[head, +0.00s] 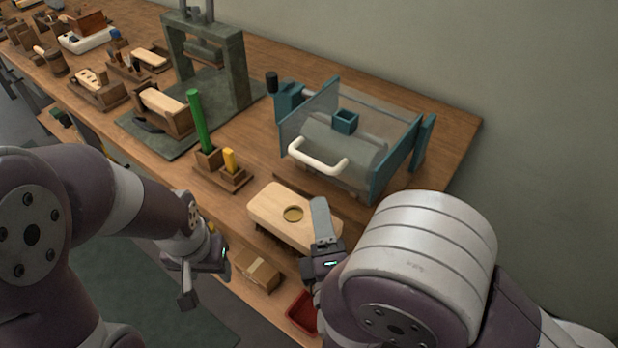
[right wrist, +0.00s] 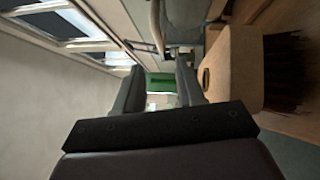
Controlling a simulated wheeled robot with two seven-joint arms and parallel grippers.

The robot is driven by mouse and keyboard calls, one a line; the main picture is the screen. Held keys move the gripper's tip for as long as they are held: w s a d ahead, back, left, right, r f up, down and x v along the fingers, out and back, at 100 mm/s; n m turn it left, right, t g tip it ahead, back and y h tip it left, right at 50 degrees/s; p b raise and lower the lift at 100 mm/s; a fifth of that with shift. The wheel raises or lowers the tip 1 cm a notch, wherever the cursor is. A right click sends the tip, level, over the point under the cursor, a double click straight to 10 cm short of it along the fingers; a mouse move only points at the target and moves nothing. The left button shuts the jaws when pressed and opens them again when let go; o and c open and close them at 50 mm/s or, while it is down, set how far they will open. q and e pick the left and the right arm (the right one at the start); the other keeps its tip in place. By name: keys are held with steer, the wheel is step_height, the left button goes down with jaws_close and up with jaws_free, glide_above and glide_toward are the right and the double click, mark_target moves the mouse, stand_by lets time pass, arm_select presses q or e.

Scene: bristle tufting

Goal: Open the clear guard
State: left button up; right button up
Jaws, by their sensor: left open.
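The clear guard (head: 335,150) is a see-through cover with teal side frames at the right part of the bench. Its white bar handle (head: 318,163) is at the front, low down, and the guard appears lowered over the machine. My right gripper (head: 321,220) is in front of and below the handle, apart from it, over the wooden brush block. In the right wrist view its two fingers (right wrist: 160,92) stand apart with nothing held between them. My left gripper (head: 204,280) is open and empty at the bench's front edge, well left of the guard.
A wooden brush block (head: 270,210) with dark bristles lies in front of the guard. A cardboard box (head: 258,270) and red tray (head: 303,311) are near the front edge. A green rod (head: 198,120) and yellow peg (head: 230,160) stand left. A grey press frame (head: 240,70) stands behind.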

mark_target(311, 159)
steer(key=x, duration=1.2)
steer(key=shift+d, duration=0.1)
jaws_close()
